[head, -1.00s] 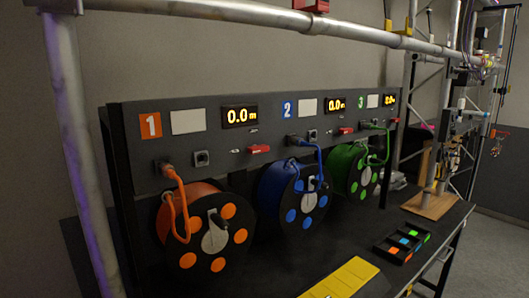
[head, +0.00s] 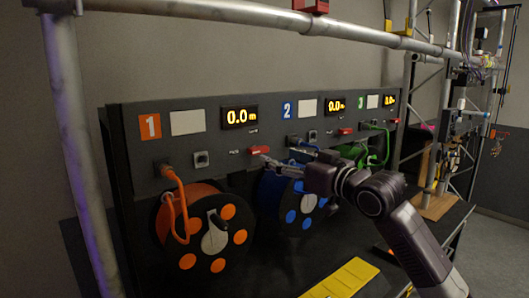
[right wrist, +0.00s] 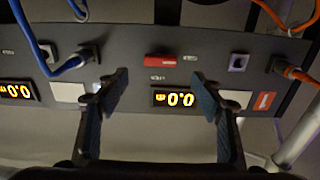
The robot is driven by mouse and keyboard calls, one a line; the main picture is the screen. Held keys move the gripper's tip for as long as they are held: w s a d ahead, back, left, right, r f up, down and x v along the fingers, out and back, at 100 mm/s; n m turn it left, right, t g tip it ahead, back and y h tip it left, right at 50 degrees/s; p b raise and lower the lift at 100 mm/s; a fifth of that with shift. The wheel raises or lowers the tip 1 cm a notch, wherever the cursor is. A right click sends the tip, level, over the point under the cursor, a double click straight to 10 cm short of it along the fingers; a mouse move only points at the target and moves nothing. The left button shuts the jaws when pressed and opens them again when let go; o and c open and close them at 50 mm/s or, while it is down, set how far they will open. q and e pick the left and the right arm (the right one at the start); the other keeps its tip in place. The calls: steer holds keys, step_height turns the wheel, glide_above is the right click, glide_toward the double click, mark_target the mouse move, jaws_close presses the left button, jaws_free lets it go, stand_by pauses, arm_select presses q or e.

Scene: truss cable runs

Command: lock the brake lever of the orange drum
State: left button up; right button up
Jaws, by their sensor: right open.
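The orange drum (head: 204,228) hangs at the left under the panel sign 1, with an orange cable (head: 179,205) plugged in above it. A small red lever (head: 259,150), which I take for its brake lever, lies level on the panel below the first display. It also shows in the right wrist view (right wrist: 160,61), upside down, between and beyond the fingertips. My right gripper (head: 280,151) is open and empty in front of the panel, one fingertip close to the lever's lower right. Contact cannot be told. My left gripper is not in view.
The blue drum (head: 283,205) is partly behind my right gripper, and the green drum (head: 354,151) is mostly hidden by it. A blue plug (right wrist: 72,66) is left of the fingers in the wrist view. A yellow plate (head: 345,279) lies on the bench. A metal rail (head: 250,14) crosses above.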

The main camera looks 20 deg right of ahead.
mark_target(261, 150)
steer(key=p+x, duration=0.2)
steer(key=x, duration=0.4)
steer(key=shift+w+r, duration=0.1)
steer(key=shift+w, duration=0.05)
steer(key=shift+w+a, duration=0.25)
steer(key=shift+w, duration=0.4)
steer(key=shift+c, duration=0.4)
steer(key=shift+p, duration=0.3)
steer(key=c, duration=1.1)
